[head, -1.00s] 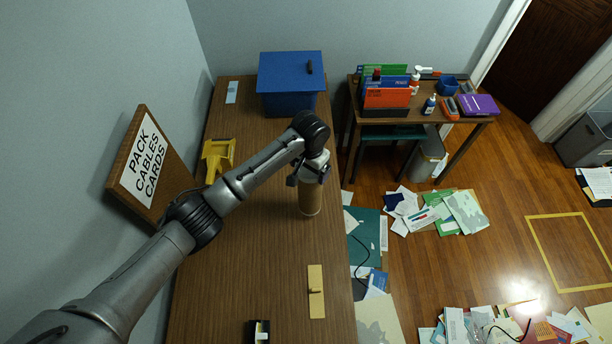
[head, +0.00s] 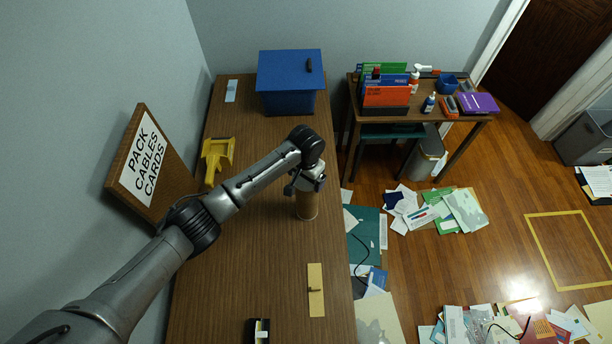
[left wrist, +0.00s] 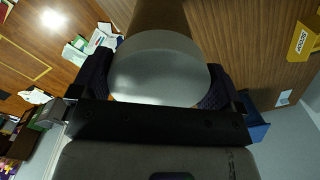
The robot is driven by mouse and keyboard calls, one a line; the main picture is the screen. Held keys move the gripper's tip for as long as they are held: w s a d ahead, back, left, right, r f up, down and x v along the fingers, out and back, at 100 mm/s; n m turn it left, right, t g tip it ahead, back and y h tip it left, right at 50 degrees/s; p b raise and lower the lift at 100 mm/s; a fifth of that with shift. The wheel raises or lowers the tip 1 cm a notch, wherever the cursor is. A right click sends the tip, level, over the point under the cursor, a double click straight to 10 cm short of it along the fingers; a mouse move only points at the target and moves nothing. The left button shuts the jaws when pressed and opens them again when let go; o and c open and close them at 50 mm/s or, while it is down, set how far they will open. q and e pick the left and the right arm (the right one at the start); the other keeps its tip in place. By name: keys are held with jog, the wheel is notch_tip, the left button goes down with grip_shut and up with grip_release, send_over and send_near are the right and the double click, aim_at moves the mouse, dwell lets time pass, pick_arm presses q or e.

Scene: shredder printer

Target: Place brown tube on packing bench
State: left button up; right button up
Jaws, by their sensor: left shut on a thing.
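The brown tube (head: 307,206) is upright at the right side of the wooden packing bench (head: 250,265), under my left gripper (head: 307,184). The gripper is shut on the tube's upper end. In the left wrist view the tube's pale round end (left wrist: 158,70) sits between the two dark fingers of the gripper (left wrist: 155,85). The tube's lower end appears at or just above the bench top; I cannot tell if it touches. My right gripper is not in view.
A tan strip (head: 316,290) and a small black box (head: 258,331) lie near the front. Papers (head: 440,212) litter the floor at the right.

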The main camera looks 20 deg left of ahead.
pick_arm(q)
jog(key=o, duration=0.9)
jog(key=shift+f, duration=0.1)
notch_tip(320, 180, up, 11)
jog(key=shift+f+p, duration=0.1)
jog(key=shift+p, duration=0.25)
jog(key=shift+r, duration=0.8)
